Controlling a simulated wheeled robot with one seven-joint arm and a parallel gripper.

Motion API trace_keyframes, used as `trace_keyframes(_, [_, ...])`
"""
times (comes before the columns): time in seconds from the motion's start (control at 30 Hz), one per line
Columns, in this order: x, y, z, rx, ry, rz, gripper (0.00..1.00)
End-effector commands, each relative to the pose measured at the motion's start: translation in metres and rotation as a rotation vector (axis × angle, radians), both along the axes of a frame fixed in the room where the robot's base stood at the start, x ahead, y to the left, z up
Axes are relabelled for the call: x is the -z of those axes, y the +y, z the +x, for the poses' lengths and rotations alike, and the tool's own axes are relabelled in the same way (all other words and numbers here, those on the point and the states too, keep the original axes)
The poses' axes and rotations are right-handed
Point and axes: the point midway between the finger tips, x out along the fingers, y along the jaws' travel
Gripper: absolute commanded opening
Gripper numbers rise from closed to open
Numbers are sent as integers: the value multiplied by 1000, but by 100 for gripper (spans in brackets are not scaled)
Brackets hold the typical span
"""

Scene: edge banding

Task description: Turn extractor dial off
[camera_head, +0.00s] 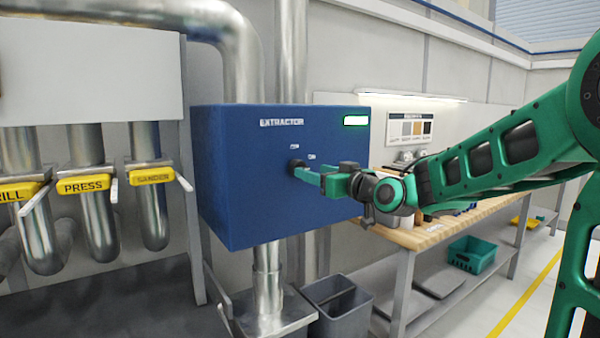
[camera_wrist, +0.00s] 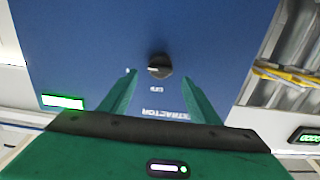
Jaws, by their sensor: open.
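The blue extractor box (camera_head: 250,190) hangs in the middle of the head view, with its name and a lit green indicator (camera_head: 356,120) on the front. Its dark round dial (camera_head: 297,165) is partly behind my gripper (camera_head: 306,175). In the wrist view, upside down, the dial (camera_wrist: 159,66) shows whole, with a light mark pointing left toward a small label. Another small label lies just below it; both are too small to read surely. My gripper (camera_wrist: 157,74) is open and empty, its fingertips either side of and slightly short of the dial. Contact cannot be told.
Metal ducts with yellow PRESS (camera_head: 83,186) and other gate handles stand on the left. A wooden workbench (camera_head: 430,235) is right of the box, with a teal crate (camera_head: 470,254) below. A grey bin (camera_head: 338,308) stands under the box. Open floor lies at lower right.

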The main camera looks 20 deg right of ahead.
Motion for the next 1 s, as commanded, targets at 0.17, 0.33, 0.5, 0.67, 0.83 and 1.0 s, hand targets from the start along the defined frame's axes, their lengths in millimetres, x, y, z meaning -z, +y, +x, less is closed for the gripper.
trace_keyframes(0.17, [1,11,31,-3,1,1,56])
trace_keyframes(0.33, [1,17,51,-1,1,0,56])
trace_keyframes(0.5, [0,20,61,0,0,0,56])
trace_keyframes(0.67, [0,21,63,0,1,1,56])
trace_keyframes(0.83, [0,20,63,0,1,0,52])
trace_keyframes(1.0, [0,20,63,1,1,0,15])
